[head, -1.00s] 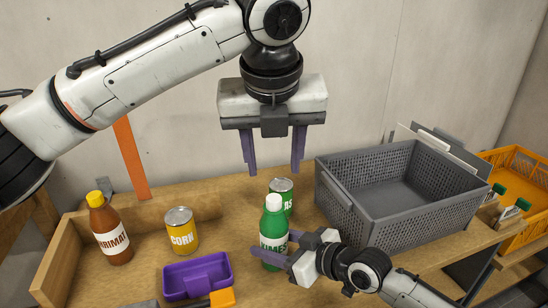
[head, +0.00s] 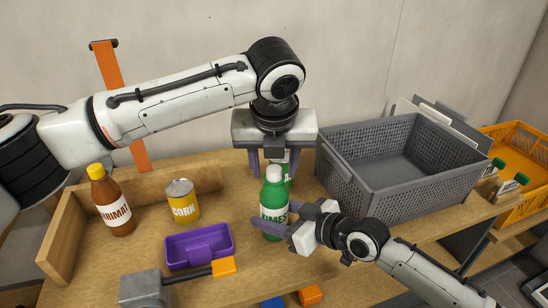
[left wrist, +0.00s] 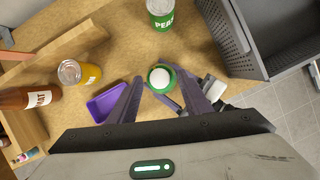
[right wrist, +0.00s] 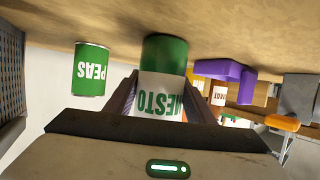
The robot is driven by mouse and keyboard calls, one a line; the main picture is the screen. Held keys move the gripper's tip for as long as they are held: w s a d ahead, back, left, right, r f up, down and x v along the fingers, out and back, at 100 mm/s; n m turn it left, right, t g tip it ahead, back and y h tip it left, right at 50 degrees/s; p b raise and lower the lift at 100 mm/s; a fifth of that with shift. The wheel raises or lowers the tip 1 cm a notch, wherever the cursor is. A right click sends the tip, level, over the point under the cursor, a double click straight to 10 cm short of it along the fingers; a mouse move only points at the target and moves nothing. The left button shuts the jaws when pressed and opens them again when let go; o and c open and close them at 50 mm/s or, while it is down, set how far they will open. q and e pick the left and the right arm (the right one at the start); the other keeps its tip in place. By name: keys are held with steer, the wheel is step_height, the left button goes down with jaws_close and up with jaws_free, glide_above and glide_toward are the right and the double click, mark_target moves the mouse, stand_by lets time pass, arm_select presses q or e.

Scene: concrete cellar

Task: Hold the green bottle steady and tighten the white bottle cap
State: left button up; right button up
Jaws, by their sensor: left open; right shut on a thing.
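The green bottle (head: 273,212) stands upright on the wooden bench, with the white cap (head: 274,173) on its top. My right gripper (head: 268,226) is shut on the bottle's body from the right; the right wrist view shows the fingers on either side of the labelled green bottle (right wrist: 163,70). My left gripper (head: 274,165) is pointing down, open, above and slightly behind the bottle. In the left wrist view, the white cap (left wrist: 160,78) lies between the open left fingers (left wrist: 165,95), apart from both.
A green peas can (left wrist: 160,12) stands behind the bottle. A grey crate (head: 385,200) is to the right. A purple tray (head: 200,248), a corn can (head: 183,202), a brown bottle (head: 111,205) and a mallet-like tool (head: 145,288) are on the left.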

arm_select(q)
jaws_close()
steer(key=n, duration=0.1)
steer(key=n+y, duration=0.1)
steer(key=n, duration=0.1)
steer(key=n+y, duration=0.1)
steer(key=n, duration=0.1)
steer(key=shift+d+f+g, duration=0.1)
steer(key=shift+d+g, duration=0.2)
steer(key=shift+d, duration=0.05)
steer(key=shift+w+a+n, duration=0.1)
steer(key=shift+n, duration=0.3)
steer(key=n+y, duration=0.1)
steer(key=n, duration=0.2)
steer(key=shift+d+g, duration=0.2)
steer(key=shift+g, duration=0.2)
steer(key=shift+w+n+g+y, duration=0.15)
steer(key=shift+n+g+y, duration=0.3)
steer(key=shift+n, duration=0.95)
steer(key=shift+o, duration=1)
jaws_free()
